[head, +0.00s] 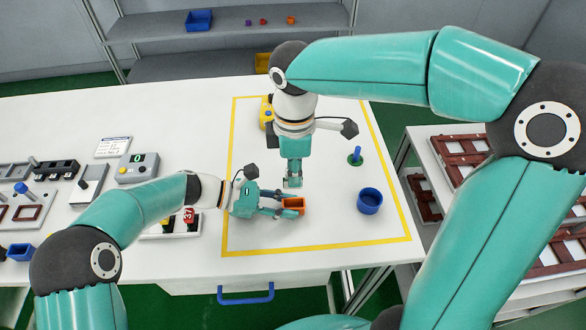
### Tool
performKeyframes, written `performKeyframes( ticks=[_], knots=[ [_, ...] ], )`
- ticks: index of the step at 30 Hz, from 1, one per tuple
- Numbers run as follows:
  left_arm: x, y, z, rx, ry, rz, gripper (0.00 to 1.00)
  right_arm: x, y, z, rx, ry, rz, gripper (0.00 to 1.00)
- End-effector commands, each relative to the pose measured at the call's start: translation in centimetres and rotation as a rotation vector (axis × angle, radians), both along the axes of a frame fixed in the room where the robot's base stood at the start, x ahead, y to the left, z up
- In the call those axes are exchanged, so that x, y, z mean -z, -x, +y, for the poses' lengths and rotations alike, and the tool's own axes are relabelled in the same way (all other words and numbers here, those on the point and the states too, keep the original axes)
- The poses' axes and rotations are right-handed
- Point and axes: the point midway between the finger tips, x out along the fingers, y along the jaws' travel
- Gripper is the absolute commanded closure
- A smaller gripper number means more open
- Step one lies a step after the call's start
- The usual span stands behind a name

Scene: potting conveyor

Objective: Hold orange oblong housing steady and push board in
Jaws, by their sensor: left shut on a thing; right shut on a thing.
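The orange oblong housing (294,204) sits on the white table inside the yellow outline, with its open top facing up. My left gripper (283,207) comes in from the left, low over the table, and is shut on the housing. My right gripper (292,182) points down just above and behind the housing and is shut on the board. The board is too small and too hidden between the fingertips to make out. Whether it touches the housing I cannot tell.
A yellow object (266,113) is partly hidden behind my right arm. Switches and a counter box (137,168) stand on the left.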

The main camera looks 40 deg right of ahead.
Motion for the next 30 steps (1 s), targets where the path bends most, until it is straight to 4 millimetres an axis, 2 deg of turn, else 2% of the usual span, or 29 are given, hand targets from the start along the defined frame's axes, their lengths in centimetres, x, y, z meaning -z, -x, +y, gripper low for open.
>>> performKeyframes(
  ticks=[14,30],
  knots=[
    [0.0,0.0,0.0,0.000,0.000,0.000,0.97,0.7,0.0,0.0,-0.001,0.000,0.001,1.00],
    [0.0,0.0,0.0,0.000,0.000,0.000,0.97,5.1,0.0,-0.2,-0.008,0.001,0.000,1.00]
  ],
)
